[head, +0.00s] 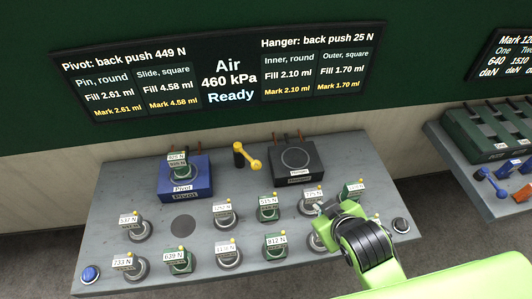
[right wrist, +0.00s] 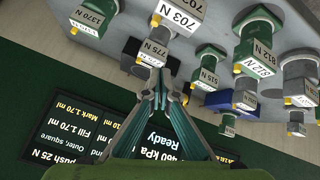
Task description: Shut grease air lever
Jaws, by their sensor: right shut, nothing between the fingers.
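The yellow air lever (head: 247,157) stands at the back of the grey bench, between the blue Pivot block (head: 184,179) and the black Hanger block (head: 297,160). Its handle slants down to the right from a dark mount. My right gripper (head: 326,208) is over the right part of the bench, in front and to the right of the lever and apart from it. In the right wrist view its fingers (right wrist: 161,88) are together and empty, close to the 775 N fitting (right wrist: 154,50). I cannot make out the lever there. My left gripper is not in view.
Several labelled grey and green fittings, such as the 812 N one (head: 269,242), stand in rows on the bench (head: 110,213). The wall display (head: 225,72) reads Air 460 kPa Ready. A blue button (head: 90,273) is at the front left. Another bench (head: 460,160) stands at right.

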